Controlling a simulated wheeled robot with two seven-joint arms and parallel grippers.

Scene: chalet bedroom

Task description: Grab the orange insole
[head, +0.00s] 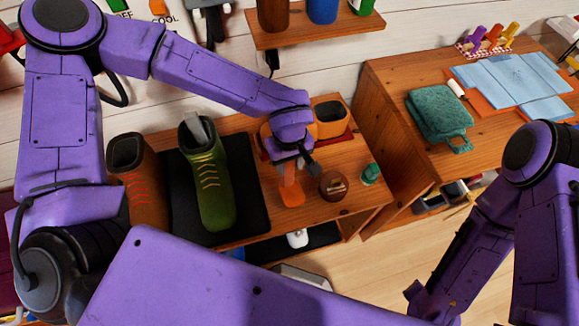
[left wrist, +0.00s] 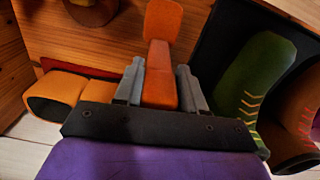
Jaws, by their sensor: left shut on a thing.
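The orange insole (head: 291,194) is upright between the fingers of my left gripper (head: 292,166), over the wooden bench (head: 262,246). In the left wrist view the insole (left wrist: 162,55) sits between the two grey fingers of my left gripper (left wrist: 160,88), which is shut on it. Its wider end points away from the gripper. I cannot tell whether its lower end touches the bench. My right arm (head: 480,240) hangs at the lower right, and its fingers do not show.
A green boot (head: 208,185) and a brown boot (head: 135,175) stand left of the gripper, the green one on a black mat (head: 252,205). An orange shoe (head: 330,118) is behind the gripper. A round brown tin (head: 333,185) and small green item (head: 370,174) stand right of the insole.

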